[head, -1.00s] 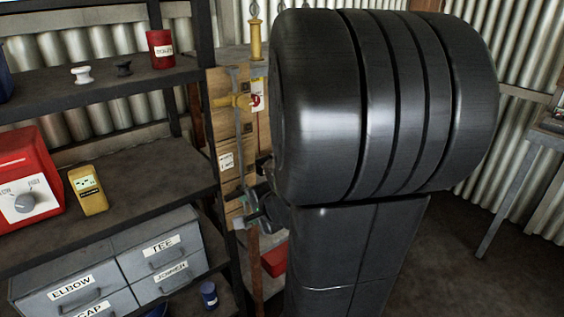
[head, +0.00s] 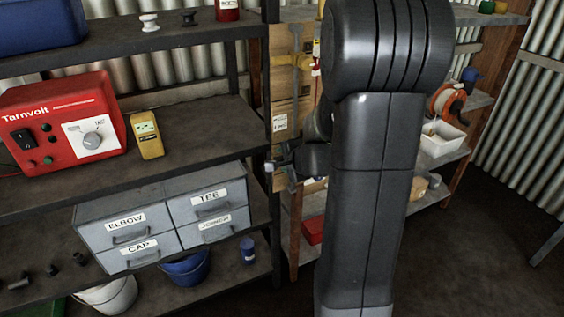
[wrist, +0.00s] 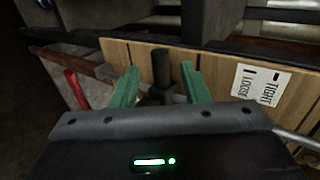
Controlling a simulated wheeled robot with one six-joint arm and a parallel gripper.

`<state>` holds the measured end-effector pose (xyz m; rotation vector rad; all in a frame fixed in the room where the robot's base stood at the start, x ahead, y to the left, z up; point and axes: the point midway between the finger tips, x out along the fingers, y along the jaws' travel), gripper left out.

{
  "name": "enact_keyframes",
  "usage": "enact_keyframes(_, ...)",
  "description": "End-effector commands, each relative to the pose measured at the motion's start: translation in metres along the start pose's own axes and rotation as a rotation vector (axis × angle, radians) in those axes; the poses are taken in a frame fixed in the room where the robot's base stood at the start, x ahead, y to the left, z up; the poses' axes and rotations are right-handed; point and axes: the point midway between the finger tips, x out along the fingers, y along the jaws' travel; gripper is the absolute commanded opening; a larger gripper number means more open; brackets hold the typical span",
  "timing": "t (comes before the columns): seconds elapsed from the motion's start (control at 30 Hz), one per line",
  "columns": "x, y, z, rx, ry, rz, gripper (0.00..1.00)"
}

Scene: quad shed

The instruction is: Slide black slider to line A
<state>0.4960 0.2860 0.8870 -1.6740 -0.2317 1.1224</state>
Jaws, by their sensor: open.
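My gripper (wrist: 160,88) has two green fingers, standing apart. A black upright cylindrical piece (wrist: 161,66), which looks like the black slider's grip, stands between them in front of a wooden board (wrist: 222,72). I cannot tell whether the fingers touch it. The board carries a label reading TIGHT and LOOSE (wrist: 262,85) to the right. In the head view, my gripper (head: 281,167) is small beside the board (head: 284,88), near its lower part, and my arm hides much of that area. I cannot make out line A.
A dark shelf rack on the left holds a red Tarnvolt unit (head: 68,122), a yellow meter (head: 147,135) and grey labelled drawers (head: 165,222). Further shelves with an orange reel (head: 447,101) and white bin (head: 441,138) stand behind my arm.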

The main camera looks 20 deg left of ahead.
Motion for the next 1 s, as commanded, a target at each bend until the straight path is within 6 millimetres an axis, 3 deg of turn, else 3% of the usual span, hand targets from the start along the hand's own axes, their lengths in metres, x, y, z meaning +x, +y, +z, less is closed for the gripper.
enact_keyframes(0.2, 0.019, 0.0, 0.0, 0.0, -0.001, 0.001, 0.41)
enact_keyframes(0.53, 0.022, 0.0, 0.0, 0.001, 0.0, 0.0, 0.41)
enact_keyframes(0.57, 0.022, 0.0, 0.0, 0.001, 0.0, 0.0, 0.4)
enact_keyframes(0.77, 0.022, 0.0, 0.0, 0.001, 0.0, 0.0, 0.0)
enact_keyframes(1.0, 0.024, 0.003, 0.0, 0.0, 0.0, 0.0, 0.0)
